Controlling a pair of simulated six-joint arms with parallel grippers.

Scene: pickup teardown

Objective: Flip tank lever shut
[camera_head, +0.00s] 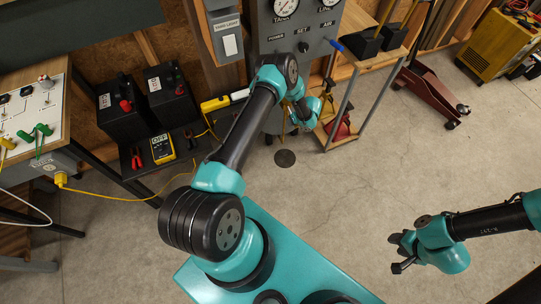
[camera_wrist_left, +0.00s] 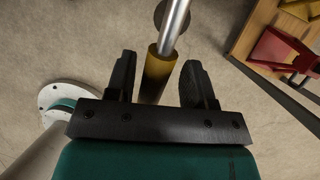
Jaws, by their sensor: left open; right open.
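The grey gauge panel (camera_head: 296,42) with a dial marked TANK (camera_head: 284,6) is at the top of the head view. A blue-tipped handle (camera_head: 337,45) shows at its right side; I cannot tell whether it is the tank lever. My left gripper (camera_head: 303,113) is below the panel, partly hidden by its arm. In the left wrist view the left gripper (camera_wrist_left: 160,82) is open. A silver rod (camera_wrist_left: 173,25) with a yellow sleeve (camera_wrist_left: 157,72) reaches between its fingers, with gaps on both sides. My right gripper (camera_head: 397,254) is open and empty over the floor at right.
A wooden-topped stand (camera_head: 372,52) with black blocks is right of the panel. Black batteries (camera_head: 170,95) and a yellow multimeter (camera_head: 163,148) sit at left. A red jack (camera_head: 430,90) and a yellow machine (camera_head: 497,45) stand at upper right. The middle floor is clear.

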